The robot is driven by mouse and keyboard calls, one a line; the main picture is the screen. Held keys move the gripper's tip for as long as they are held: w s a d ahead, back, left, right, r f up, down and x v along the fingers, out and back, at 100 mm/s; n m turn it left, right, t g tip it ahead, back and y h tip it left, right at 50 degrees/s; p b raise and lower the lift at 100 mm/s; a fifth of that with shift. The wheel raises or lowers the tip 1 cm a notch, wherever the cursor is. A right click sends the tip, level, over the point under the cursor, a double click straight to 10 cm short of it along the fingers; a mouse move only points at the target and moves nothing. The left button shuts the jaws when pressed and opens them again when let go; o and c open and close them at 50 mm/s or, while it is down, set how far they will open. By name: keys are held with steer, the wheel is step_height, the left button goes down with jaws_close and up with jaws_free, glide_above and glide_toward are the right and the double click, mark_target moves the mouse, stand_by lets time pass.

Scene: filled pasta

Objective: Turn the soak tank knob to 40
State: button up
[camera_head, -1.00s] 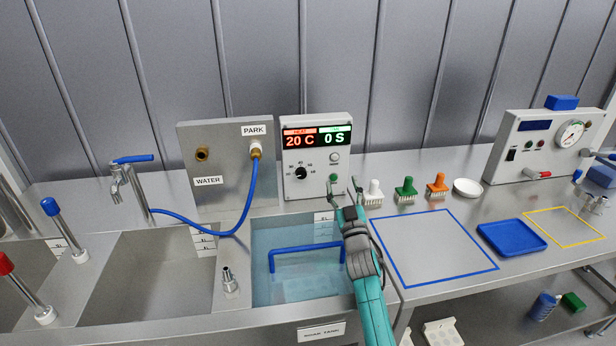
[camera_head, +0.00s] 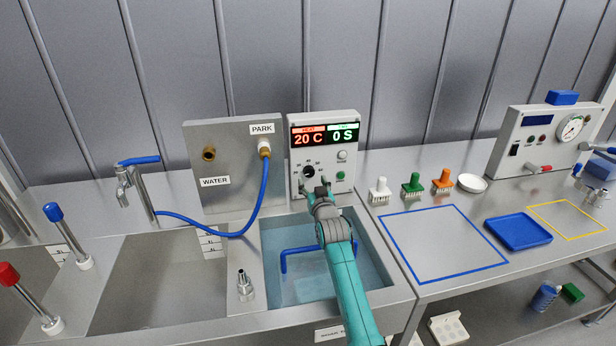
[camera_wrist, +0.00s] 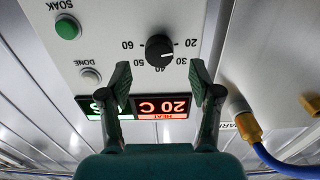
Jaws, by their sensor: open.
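The soak tank knob (camera_head: 309,171) is a small black dial on the white control panel (camera_head: 348,160). In the wrist view, which is upside down, the knob (camera_wrist: 160,50) is ringed by marks 20 to 60. The red display (camera_head: 308,138) reads 20 C and the green one (camera_head: 343,134) reads 0 S. My gripper (camera_head: 314,186) is open just below and in front of the knob. In the wrist view, its fingers (camera_wrist: 160,76) are apart, one to each side of the knob's column, with no visible contact.
The green soak button (camera_wrist: 67,28) and white done button (camera_wrist: 90,75) are close beside the knob. The water panel (camera_head: 222,185) with its blue hose (camera_head: 254,200) stands left. The soak tank (camera_head: 375,255) holds a blue-handled basket below my arm. Several brushes stand right.

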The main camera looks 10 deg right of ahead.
mark_target(310, 174)
steer(key=shift+w, duration=2.3)
steer(key=c, duration=1.1)
steer(key=shift+c, duration=0.2)
